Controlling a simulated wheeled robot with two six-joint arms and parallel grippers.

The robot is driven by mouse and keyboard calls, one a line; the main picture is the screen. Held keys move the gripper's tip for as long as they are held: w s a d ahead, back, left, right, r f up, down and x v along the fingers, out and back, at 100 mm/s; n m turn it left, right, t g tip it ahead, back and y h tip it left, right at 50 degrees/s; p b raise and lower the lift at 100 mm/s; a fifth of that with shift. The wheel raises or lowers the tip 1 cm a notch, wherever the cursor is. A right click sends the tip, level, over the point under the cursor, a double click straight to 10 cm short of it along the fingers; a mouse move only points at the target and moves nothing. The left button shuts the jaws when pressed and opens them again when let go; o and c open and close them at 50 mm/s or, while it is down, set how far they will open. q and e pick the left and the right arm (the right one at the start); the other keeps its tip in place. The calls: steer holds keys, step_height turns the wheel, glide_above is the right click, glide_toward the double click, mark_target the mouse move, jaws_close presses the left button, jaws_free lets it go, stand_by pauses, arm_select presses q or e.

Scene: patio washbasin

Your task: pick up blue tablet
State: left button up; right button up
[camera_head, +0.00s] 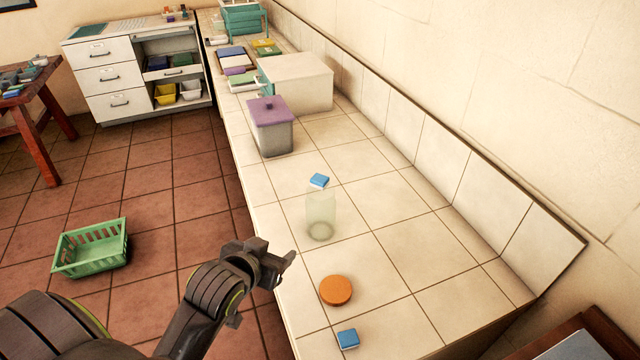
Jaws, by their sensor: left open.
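The other blue tablet (347,339) lies near the front, just below a round orange disc (336,290). My left gripper (284,266) is open, at the counter's left edge. It is left of the orange disc and apart from both tablets, with nothing seen between its fingers. My right gripper is not in view.
A grey container with a purple lid (270,112) and a white box (298,82) stand farther back. A green basket (90,248) sits on the floor at left. A tiled backsplash (450,175) bounds the counter's right side. The counter right of the jar is clear.

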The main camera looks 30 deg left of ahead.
mark_target(318, 180)
arm_select(q)
steer(key=w+d+r+t, duration=0.1)
steer(key=w+r+t, duration=0.3)
steer(key=w+r, duration=0.35)
steer(key=shift+h, duration=0.4)
steer(key=p+x, duration=0.1)
steer(key=x, duration=0.8)
steer(key=shift+w+f+p, duration=0.1)
steer(key=shift+f+p, duration=0.1)
steer(key=shift+p, duration=0.2)
steer(key=shift+w+f, duration=0.25)
steer(key=shift+w, duration=0.4)
steer(key=shift+w+p, duration=0.45)
steer(key=shift+w, duration=0.1)
steer(key=shift+f+p+x, duration=0.2)
steer(key=shift+p+x, duration=0.25)
steer(key=shift+x, duration=1.6)
steer(key=shift+s, duration=0.1)
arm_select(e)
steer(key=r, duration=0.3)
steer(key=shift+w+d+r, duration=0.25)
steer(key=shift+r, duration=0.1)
